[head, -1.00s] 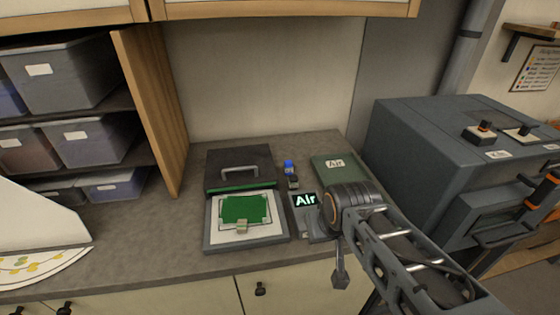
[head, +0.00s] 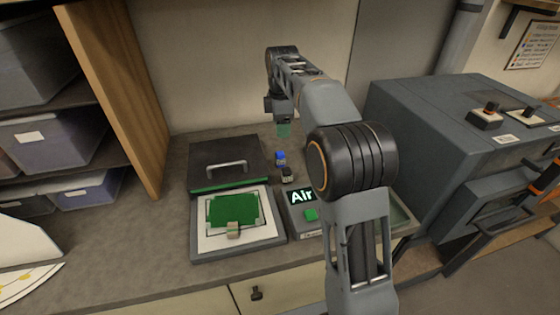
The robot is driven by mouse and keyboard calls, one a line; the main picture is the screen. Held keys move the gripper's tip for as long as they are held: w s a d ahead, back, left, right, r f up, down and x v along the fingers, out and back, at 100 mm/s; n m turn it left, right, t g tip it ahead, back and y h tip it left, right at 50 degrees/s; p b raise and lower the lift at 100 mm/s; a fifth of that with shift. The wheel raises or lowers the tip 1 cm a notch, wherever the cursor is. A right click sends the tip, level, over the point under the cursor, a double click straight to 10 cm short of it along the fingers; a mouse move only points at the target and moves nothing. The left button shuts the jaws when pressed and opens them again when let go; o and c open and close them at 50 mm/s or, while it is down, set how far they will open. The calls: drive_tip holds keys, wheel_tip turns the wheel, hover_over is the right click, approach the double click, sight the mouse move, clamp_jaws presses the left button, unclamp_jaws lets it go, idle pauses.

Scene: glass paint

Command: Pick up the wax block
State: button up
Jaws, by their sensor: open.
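A small pale, striped block (head: 233,229), possibly the wax block, lies at the front edge of a green sheet (head: 234,208). The sheet is in the white-framed bed of an open dark press (head: 200,256). My gripper (head: 284,130) is raised over the back of the counter, above and to the right of the press lid. It is well apart from the block and points down. A dull green piece shows at its tip; I cannot tell whether this is its fingers.
A small blue item (head: 280,157) and a dark one (head: 287,175) stand right of the press lid. A large grey machine (head: 455,150) stands right. The counter left of the press is clear.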

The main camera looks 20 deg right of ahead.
sight(280, 153)
drive_tip(key=shift+n, duration=0.6)
drive_tip(key=f, duration=0.2)
drive_tip(key=w+f, duration=0.1)
drive_tip(key=f, duration=0.5)
drive_tip(key=shift+w, duration=0.25)
drive_tip(key=shift+w+f, duration=0.1)
drive_tip(key=shift+f, duration=3.2)
drive_tip(key=c, duration=1)
drive_tip(key=shift+r, duration=0.1)
